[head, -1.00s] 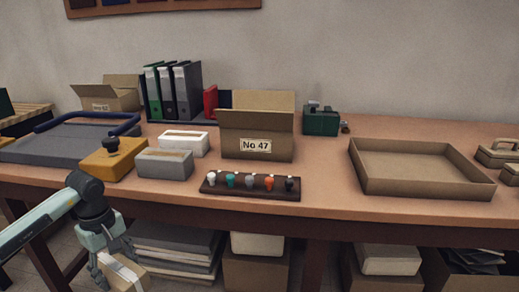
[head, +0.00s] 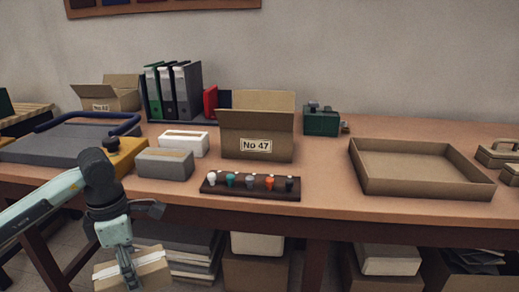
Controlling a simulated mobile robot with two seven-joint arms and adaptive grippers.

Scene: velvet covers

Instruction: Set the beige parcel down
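The beige parcel (head: 152,270), a small box with a pale tape band, is in my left gripper (head: 128,272) at the lower left. One finger lies across its near side; the other is hidden. The parcel hangs in front of the table's front edge, lower than the table top, clear of it in the picture. Its lower edge is partly cut by the frame. My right gripper is not in view.
The table (head: 335,205) holds a grey box (head: 164,164), a white box (head: 183,143), an open carton marked No 47 (head: 257,147), a stamp rack (head: 250,194) and an empty shallow tray (head: 420,187). Bare table lies between rack and tray. Stacked papers (head: 190,265) sit below.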

